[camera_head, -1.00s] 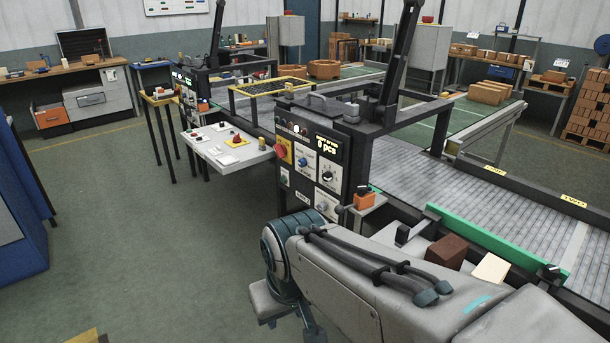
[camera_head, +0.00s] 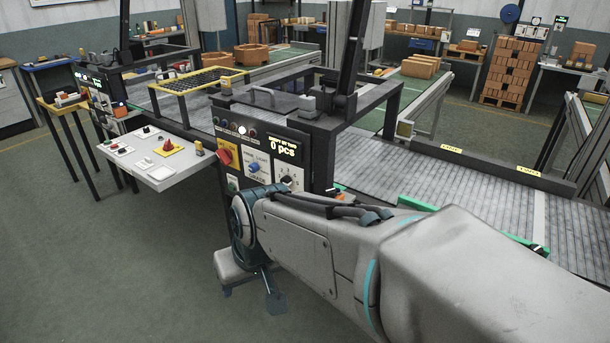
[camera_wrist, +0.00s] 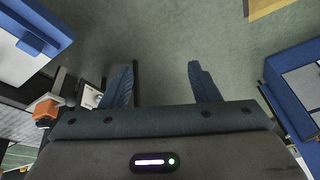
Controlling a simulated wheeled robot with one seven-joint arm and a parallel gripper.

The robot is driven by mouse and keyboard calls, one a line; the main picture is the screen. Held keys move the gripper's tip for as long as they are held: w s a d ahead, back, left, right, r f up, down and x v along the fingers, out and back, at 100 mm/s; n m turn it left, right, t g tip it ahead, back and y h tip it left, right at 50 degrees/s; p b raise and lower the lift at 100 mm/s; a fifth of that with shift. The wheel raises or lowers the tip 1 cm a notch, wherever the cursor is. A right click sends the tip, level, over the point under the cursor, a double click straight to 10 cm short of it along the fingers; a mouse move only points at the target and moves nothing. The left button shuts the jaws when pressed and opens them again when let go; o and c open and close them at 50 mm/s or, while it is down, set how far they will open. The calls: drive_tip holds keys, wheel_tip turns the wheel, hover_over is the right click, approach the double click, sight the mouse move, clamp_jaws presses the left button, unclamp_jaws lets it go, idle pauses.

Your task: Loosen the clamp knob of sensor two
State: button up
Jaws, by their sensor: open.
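My gripper (camera_wrist: 158,75) is open and empty in the wrist view, its two dark fingers apart over green floor. In the head view the gripper (camera_head: 274,298) hangs below my wrist, in front of the control panel and clear of it. A yellow tag (camera_head: 528,171), which seems to read "TWO", sits on the far rail of the conveyor. A small black fitting (camera_head: 538,250) shows at the end of the green guide, just above my arm. I cannot tell whether it is sensor two. No clamp knob can be made out; my arm hides much of the near rail.
The machine's control panel (camera_head: 262,150), with its red switch and "0 pcs" display, stands just beyond my wrist. A grey side shelf (camera_head: 150,165) with controls juts out left. The conveyor (camera_head: 400,170) runs right. Open floor (camera_head: 110,270) lies at left and front.

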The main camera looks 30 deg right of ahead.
drive_tip(key=w+d+f+m+t+h+b, duration=0.1)
drive_tip(key=w+d+f+m+t+b, duration=0.15)
drive_tip(key=w, duration=0.85)
drive_tip(key=w+d+f+m+t+h+b, duration=0.1)
drive_tip(key=w+d+f+m+t, duration=0.2)
drive_tip(key=w, duration=0.8)
drive_tip(key=m+g+h+b, duration=0.3)
drive_tip(key=m+g+h, duration=0.4)
drive_tip(key=m+h, duration=0.7)
approach(331, 190)
drive_tip(key=d+n+h, duration=0.1)
drive_tip(key=d, duration=0.2)
drive_tip(key=w+d+f+n+h, duration=0.1)
drive_tip(key=d, duration=0.2)
drive_tip(key=d+f+n, duration=0.1)
drive_tip(key=d, duration=0.2)
drive_tip(key=shift+w+d+f+n+h, duration=0.2)
drive_tip(key=shift+w+d+n+h, duration=0.05)
drive_tip(key=shift+w+d+h, duration=0.15)
drive_tip(key=c, duration=1)
